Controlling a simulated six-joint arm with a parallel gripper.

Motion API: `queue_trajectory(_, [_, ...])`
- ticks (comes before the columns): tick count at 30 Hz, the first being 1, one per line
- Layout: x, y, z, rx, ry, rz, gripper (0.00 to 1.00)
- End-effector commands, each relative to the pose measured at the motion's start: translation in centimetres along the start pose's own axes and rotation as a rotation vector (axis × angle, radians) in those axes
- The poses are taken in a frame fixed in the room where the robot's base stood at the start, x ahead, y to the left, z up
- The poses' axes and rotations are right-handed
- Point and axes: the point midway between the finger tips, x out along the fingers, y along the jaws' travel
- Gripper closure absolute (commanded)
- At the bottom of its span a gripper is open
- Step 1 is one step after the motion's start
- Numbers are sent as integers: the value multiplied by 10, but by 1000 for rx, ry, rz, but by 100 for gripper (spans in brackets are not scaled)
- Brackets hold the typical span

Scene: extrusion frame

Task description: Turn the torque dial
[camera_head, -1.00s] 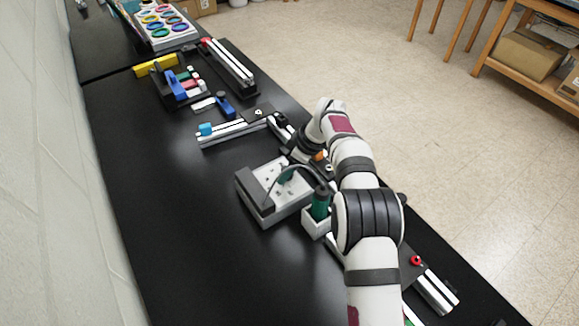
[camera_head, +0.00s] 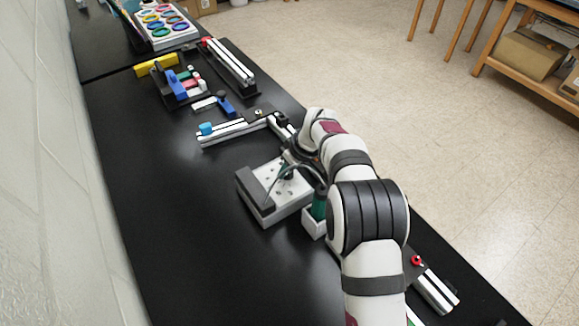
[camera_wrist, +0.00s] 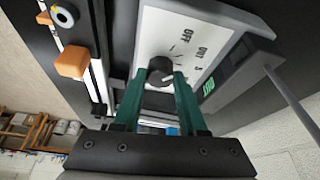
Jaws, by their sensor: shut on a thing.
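The torque dial (camera_wrist: 161,69) is a small dark round knob on a pale panel with OFF, OUT and other marks. My gripper (camera_wrist: 160,78) has its two green fingers on either side of the knob, shut on it. In the head view, the grey and white control box (camera_head: 270,206) sits on the black bench, and my gripper (camera_head: 288,172) reaches over its far right part. My wrist and fingers mostly hide the knob there. The knob's exact pointer setting is hard to read.
White extrusion bars (camera_head: 232,132) lie beyond the box. The bench left of the box is clear.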

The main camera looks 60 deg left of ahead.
Motion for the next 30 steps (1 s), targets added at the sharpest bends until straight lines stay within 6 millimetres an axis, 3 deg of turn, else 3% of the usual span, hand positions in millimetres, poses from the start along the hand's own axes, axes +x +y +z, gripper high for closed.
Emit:
queue_trajectory(5, [0, 0, 0, -1, 1, 0, 100])
queue_trajectory(6, [0, 0, 0, -1, 1, 0, 57])
queue_trajectory(11, [0, 0, 0, -2, 0, -1, 29])
queue_trajectory(22, [-8, 0, 0, -2, 1, -1, 29])
queue_trajectory(26, [-36, 1, -1, -1, 3, 1, 29])
queue_trajectory(30, [-81, 1, -1, -2, 4, 2, 29])
